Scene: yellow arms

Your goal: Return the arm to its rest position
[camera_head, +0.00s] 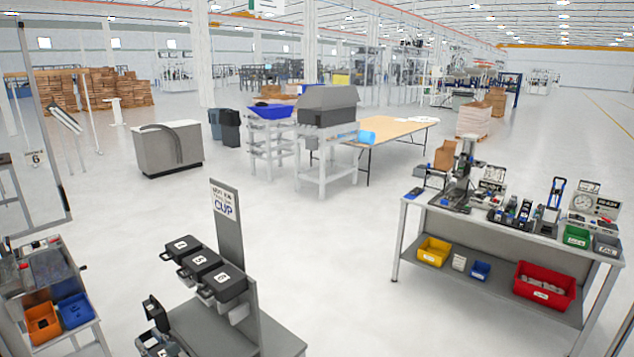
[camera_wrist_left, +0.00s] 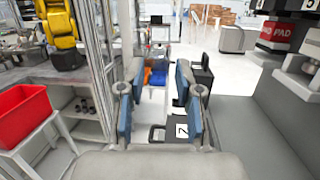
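My left gripper (camera_wrist_left: 159,85) shows in the left wrist view. Its two blue-grey fingers stand apart with a clear gap, and I see nothing held between them. A black box marked 2 (camera_wrist_left: 181,131) is below and beyond the fingers, partly hidden by the right finger. I cannot tell whether anything touches it. I cannot make out either gripper in the head view. My right gripper is in neither view.
The head view shows a grey stand (camera_head: 238,265) with black numbered boxes (camera_head: 202,262), a cart with orange (camera_head: 43,323) and blue bins, and a workbench (camera_head: 480,238) at right. A red bin (camera_wrist_left: 22,116) and yellow arm (camera_wrist_left: 62,28) are left in the wrist view.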

